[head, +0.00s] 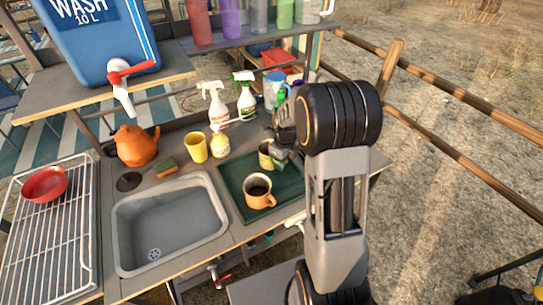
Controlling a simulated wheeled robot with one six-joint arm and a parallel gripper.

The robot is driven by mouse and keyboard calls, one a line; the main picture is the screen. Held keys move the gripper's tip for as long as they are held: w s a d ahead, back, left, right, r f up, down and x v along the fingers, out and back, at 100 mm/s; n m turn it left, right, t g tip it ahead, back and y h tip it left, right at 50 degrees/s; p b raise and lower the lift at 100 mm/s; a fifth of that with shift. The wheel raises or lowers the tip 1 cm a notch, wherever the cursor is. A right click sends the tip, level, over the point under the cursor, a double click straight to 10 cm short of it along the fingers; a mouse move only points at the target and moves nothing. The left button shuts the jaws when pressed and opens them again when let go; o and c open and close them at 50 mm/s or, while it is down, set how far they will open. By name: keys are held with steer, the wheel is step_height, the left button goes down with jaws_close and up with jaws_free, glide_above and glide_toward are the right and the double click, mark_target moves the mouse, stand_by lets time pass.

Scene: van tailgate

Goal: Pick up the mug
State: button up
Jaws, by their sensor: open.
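An orange-tan mug (259,194) with a dark inside stands upright on a dark green tray (233,176), right of the sink; its handle points right. A second, olive-yellow mug (265,152) stands further back on the tray, partly hidden by my gripper. My gripper (281,157) is open at the right edge of this back mug. Its fingers are small and dark in the head view, so I cannot tell whether they touch the mug. The front mug is apart from my gripper.
A grey sink (172,222) lies left of the tray. A yellow cup (196,148), an orange kettle (136,146), a soap bottle (220,145) and spray bottles (215,105) stand along the back. A red bowl (45,184) sits on the wire rack (48,240). A shelf (110,92) overhangs behind.

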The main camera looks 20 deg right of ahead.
steer(key=shift+f, duration=0.35)
jaws_close()
stand_by(0.3)
